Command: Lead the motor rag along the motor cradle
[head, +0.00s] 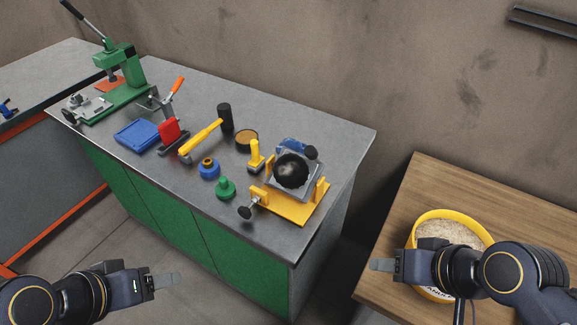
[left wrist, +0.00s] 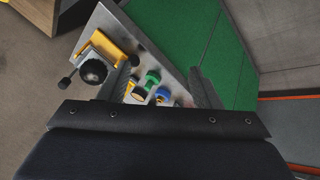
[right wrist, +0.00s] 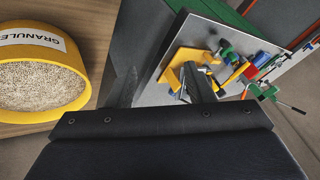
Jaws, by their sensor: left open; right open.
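The yellow motor cradle (head: 301,211) stands near the right end of the grey bench, with a dark knob at its front left. A grey motor with a round dark face (head: 291,171) sits in it. A blue patch (head: 293,145) shows at the motor's top back; I cannot tell whether it is the rag. The cradle also shows in the left wrist view (left wrist: 105,45) and the right wrist view (right wrist: 186,57). My left gripper (head: 167,282) is open and empty, in front of the bench. My right gripper (head: 383,265) is open and empty, right of the bench by the granule tub.
The yellow tub (head: 449,214) of granules stands on a wooden table (head: 385,285). Left of the cradle are a yellow-handled tool (head: 201,138), a green knob piece (head: 226,189), a blue one (head: 209,169), a blue tray (head: 137,134) and a green press (head: 121,70).

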